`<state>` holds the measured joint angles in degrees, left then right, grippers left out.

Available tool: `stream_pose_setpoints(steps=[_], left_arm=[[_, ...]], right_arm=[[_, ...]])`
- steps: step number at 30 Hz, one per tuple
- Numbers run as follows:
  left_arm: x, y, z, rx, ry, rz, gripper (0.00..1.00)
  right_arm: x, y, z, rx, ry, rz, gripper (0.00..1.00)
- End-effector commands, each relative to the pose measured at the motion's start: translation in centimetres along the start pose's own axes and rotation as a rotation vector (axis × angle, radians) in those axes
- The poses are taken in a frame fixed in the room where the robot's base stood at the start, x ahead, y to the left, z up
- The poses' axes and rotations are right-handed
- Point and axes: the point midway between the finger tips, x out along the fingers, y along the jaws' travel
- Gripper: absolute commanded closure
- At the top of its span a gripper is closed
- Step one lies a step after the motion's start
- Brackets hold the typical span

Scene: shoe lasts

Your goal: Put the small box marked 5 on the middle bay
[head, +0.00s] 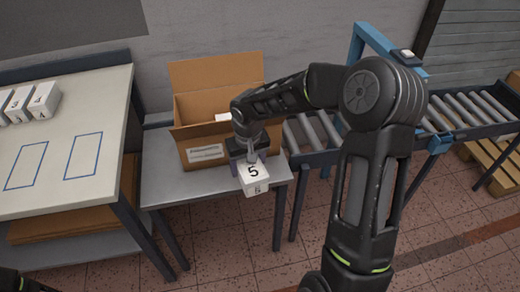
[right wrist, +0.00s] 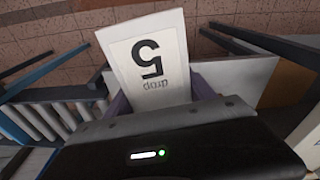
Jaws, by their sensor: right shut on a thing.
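The small white box marked 5 (head: 254,176) is held in my right gripper (head: 247,158), in front of the open carton and above the front edge of the low grey table. It is tilted in the head view. In the right wrist view the box (right wrist: 150,62) shows a 5 with the word "drop" under it, between the fingers of my right gripper (right wrist: 160,100). Blue outlined bays (head: 83,156) lie on the pale table at left. Two outlines show whole and empty; which is the middle bay I cannot tell. My left gripper is out of view.
White boxes (head: 42,101), one marked 3, stand at the pale table's left. An open brown carton (head: 205,155) with a white thing inside sits on the grey table (head: 165,190). A roller conveyor (head: 470,110) with a blue frame stands at right. A wooden pallet (head: 495,160) lies beyond.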

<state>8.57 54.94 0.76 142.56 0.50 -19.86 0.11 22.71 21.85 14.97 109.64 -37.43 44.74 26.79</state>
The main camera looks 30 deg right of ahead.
Motion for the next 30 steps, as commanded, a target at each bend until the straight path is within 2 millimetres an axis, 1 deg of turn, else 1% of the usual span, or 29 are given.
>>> stream_pose_setpoints(steps=[1, 3, 6, 9, 13, 16, 22, 23, 30], left_arm=[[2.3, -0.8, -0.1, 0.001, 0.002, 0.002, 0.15], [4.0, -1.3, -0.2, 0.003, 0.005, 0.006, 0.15], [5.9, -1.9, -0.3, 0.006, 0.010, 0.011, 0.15], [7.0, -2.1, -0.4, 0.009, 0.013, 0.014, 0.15], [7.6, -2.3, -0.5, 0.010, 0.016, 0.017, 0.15], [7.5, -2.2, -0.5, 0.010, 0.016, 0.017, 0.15], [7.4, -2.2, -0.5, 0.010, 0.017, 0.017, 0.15], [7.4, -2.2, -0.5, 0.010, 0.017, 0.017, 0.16], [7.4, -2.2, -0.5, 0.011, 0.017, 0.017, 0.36]], right_arm=[[3.7, -1.4, 0.9, -0.029, -0.006, -0.006, 0.85], [7.4, -3.5, 1.9, -0.071, -0.006, -0.011, 0.85], [11.7, -6.2, 3.4, -0.125, -0.005, -0.017, 0.85], [14.4, -8.1, 4.6, -0.164, -0.002, -0.021, 0.85], [15.9, -9.4, 5.5, -0.189, 0.000, -0.024, 0.85], [16.1, -9.7, 5.6, -0.196, 0.002, -0.024, 0.85], [16.0, -9.7, 5.6, -0.195, 0.002, -0.024, 0.85], [16.0, -9.7, 5.6, -0.195, 0.002, -0.024, 0.85], [16.0, -9.7, 5.6, -0.194, 0.002, -0.024, 0.85]])
